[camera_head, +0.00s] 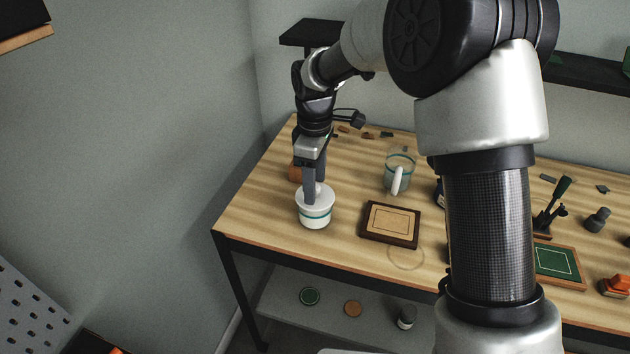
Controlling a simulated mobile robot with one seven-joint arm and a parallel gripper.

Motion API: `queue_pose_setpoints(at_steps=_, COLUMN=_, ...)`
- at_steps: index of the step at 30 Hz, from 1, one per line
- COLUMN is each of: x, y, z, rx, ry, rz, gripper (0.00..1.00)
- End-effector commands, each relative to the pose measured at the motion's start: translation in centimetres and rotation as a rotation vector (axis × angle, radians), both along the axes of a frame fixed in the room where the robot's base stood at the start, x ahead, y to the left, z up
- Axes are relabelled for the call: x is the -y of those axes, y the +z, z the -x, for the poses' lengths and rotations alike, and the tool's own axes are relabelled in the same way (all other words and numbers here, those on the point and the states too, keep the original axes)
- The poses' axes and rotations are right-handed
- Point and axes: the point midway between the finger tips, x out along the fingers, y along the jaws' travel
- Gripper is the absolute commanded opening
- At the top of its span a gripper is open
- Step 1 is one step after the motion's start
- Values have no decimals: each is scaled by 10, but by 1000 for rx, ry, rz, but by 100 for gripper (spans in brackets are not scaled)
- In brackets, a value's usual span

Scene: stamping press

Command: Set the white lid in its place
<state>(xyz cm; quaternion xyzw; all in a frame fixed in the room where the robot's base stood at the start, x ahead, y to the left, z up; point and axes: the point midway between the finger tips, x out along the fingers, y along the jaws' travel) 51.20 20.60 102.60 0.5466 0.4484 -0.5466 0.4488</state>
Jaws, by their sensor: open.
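A white jar (315,217) with a teal band stands on the left part of the wooden table. The white lid (303,196) lies at the top of the jar, and it looks level. I cannot tell whether it is fully seated all round. My gripper (315,190) points straight down over the lid, with its fingertips at the middle of the lid. The gripper is open. The fingers hide the middle of the lid, and I cannot tell whether they touch it.
A mug (398,178) with a teal band stands right of the jar. A dark framed board (391,224) lies in front of the mug. A reddish-brown block (295,172) sits behind the jar. A green board (557,263) and a stamp tool (551,212) are at the right.

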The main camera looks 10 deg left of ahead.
Motion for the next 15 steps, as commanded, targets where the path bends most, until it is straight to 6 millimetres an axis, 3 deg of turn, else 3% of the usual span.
queue_pose_setpoints(at_steps=8, x=0, y=5, z=0, rx=0, ry=0, rz=0, gripper=53)
queue_pose_setpoints(at_steps=15, x=0, y=28, z=0, rx=0, ry=-1, rz=0, gripper=53)
